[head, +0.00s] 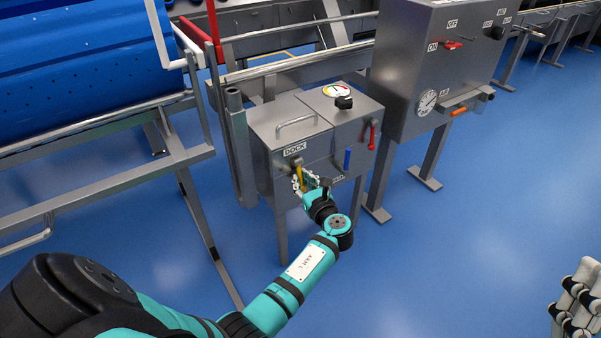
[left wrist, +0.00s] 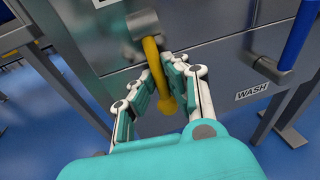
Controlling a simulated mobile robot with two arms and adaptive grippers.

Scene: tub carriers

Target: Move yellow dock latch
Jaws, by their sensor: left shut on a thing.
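The yellow dock latch (head: 299,172) hangs from its pivot on the front of a grey steel box, below the DOCK label (head: 295,149). In the left wrist view the yellow latch (left wrist: 153,60) slants down from a grey pivot, its rounded end low between the fingers. My left gripper (head: 305,183) is shut on the latch, and its fingers also show on both sides of it in the left wrist view (left wrist: 160,92). In the head view the fingers partly hide the latch. My right gripper (head: 576,298) shows only in part at the lower right edge, away from the box.
A blue lever (head: 347,159) and a red lever (head: 372,135) sit to the right on the same box. A gauge cabinet (head: 425,75) stands farther right. A blue drum (head: 75,60) on a grey frame stands at left. The blue floor in front is clear.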

